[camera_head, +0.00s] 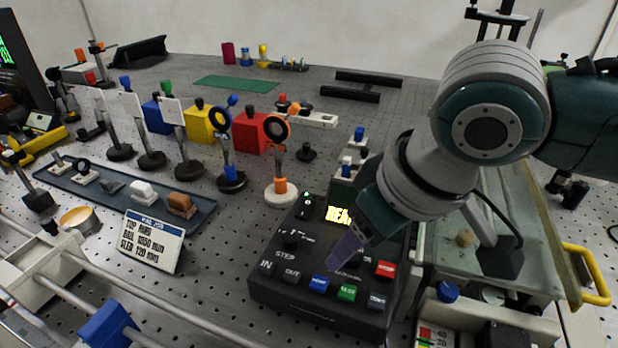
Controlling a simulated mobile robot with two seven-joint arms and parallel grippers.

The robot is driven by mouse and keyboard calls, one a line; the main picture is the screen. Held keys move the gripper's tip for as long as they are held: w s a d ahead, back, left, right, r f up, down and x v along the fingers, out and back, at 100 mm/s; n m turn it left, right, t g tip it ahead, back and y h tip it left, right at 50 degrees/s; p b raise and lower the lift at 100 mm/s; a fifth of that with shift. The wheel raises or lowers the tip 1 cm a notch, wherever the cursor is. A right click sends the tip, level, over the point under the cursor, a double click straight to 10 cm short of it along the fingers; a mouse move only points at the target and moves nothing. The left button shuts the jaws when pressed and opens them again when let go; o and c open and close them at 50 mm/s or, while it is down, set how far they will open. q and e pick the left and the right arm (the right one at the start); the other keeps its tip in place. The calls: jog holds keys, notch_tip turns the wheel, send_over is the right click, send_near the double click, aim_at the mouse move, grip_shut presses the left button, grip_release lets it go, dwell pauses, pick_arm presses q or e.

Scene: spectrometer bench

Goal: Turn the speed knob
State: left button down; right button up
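A black control box (265,285) stands on the perforated bench, with a yellow lit display (339,215) and blue, green and red buttons along its front. A small dark knob or lever (292,240) sits on its left side, above the STEP label. I cannot read a speed label, and part of the panel is hidden behind my gripper. My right gripper (346,250) comes in from the right and points down over the middle of the panel. Its fingers are seen edge-on, so their opening and any contact with a knob are unclear. My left gripper is not in view.
A sign card (152,240) stands left of the box, by a tray (110,205) of small parts. Ringed optics posts (280,180) stand behind the box. A glass-topped case with a yellow handle (590,275) is at right. A metal rail (150,302) crosses the front left.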

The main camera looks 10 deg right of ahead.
jog(key=shift+w+a+f, duration=0.1)
jog(key=shift+w+f, duration=0.05)
jog(key=shift+f, duration=0.25)
jog(key=shift+c, duration=0.2)
grip_shut()
